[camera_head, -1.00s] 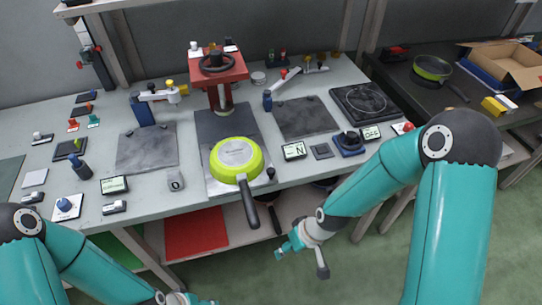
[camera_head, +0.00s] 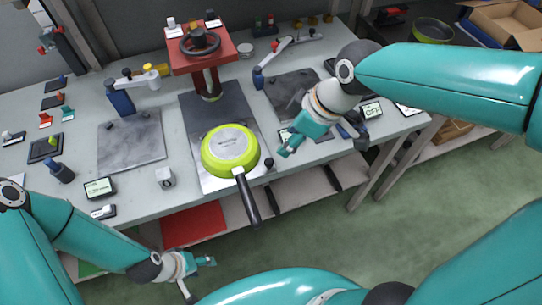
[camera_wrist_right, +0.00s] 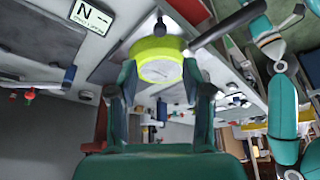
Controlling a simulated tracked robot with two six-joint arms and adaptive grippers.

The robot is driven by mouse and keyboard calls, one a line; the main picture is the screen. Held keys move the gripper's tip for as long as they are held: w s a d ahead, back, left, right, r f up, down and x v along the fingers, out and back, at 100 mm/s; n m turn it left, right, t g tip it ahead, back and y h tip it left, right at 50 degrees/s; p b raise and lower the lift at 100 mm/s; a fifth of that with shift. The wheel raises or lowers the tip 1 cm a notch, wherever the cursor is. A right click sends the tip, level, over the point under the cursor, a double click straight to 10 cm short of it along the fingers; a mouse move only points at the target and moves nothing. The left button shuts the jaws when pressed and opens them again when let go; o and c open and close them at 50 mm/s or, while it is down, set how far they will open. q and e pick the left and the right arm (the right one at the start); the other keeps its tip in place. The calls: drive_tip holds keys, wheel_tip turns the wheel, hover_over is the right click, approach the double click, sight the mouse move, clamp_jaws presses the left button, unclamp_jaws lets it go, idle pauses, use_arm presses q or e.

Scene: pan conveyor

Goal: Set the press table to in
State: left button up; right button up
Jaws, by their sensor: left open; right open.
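The press table (camera_head: 219,182) is a pale plate at the front of the bench, in front of the red press (camera_head: 200,60) with its black handwheel. A lime-green pan (camera_head: 230,147) lies upside down on the plate, its dark handle pointing to the front. A small black knob (camera_head: 268,162) stands at the plate's front right corner; in the right wrist view the knob (camera_wrist_right: 160,27) shows beyond the pan (camera_wrist_right: 158,62). My right gripper (camera_head: 287,148) is open and empty, right of the knob and apart from it. My left gripper (camera_head: 205,272) is open, low before the bench.
A display reading N (camera_wrist_right: 90,15) shows in the right wrist view; my right gripper partly hides it in the head view. A display reading OFF (camera_head: 371,111) is farther right. A grey plate (camera_head: 132,141) lies left. A red mat (camera_head: 193,222) lies on the lower shelf.

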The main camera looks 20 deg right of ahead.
sight(270, 161)
drive_tip(key=x, duration=1.2)
drive_tip(key=shift+s+d, duration=0.1)
drive_tip(key=shift+s, duration=0.05)
clamp_jaws()
